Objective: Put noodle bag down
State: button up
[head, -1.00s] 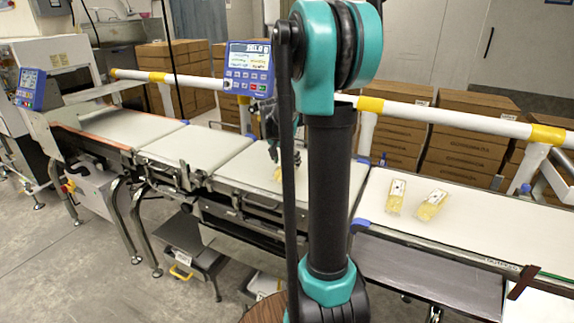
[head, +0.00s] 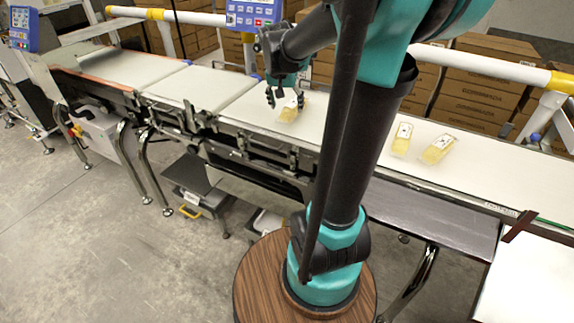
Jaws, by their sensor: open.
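A noodle bag (head: 289,112), clear with yellow contents and a white label, lies on the white checkweigher belt (head: 243,113) left of my arm. My gripper (head: 284,101) is open just above and behind this bag, fingers pointing down. Whether a fingertip still touches the bag is hard to tell at this size. Two similar noodle bags, one (head: 402,139) and another tilted one (head: 438,149), lie apart from my gripper on the belt section to the right.
A blue display panel (head: 253,14) stands behind the belt. A white rail with yellow bands (head: 440,56) runs along the back, with stacked brown cartons (head: 483,80) behind it. The left belt section (head: 150,79) is clear.

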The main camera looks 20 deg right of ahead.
jog(key=s+a+f+n+y, duration=0.1)
jog(key=s+a+f+n, duration=0.2)
jog(key=s+f, duration=0.4)
jog(key=s+a+f+n+y, duration=0.1)
jog(key=s+a+f+n, duration=0.2)
jog(key=s+f, duration=0.4)
jog(key=s, duration=0.5)
jog(key=shift+s+n+t, duration=0.3)
jog(key=shift+s+t, duration=0.1)
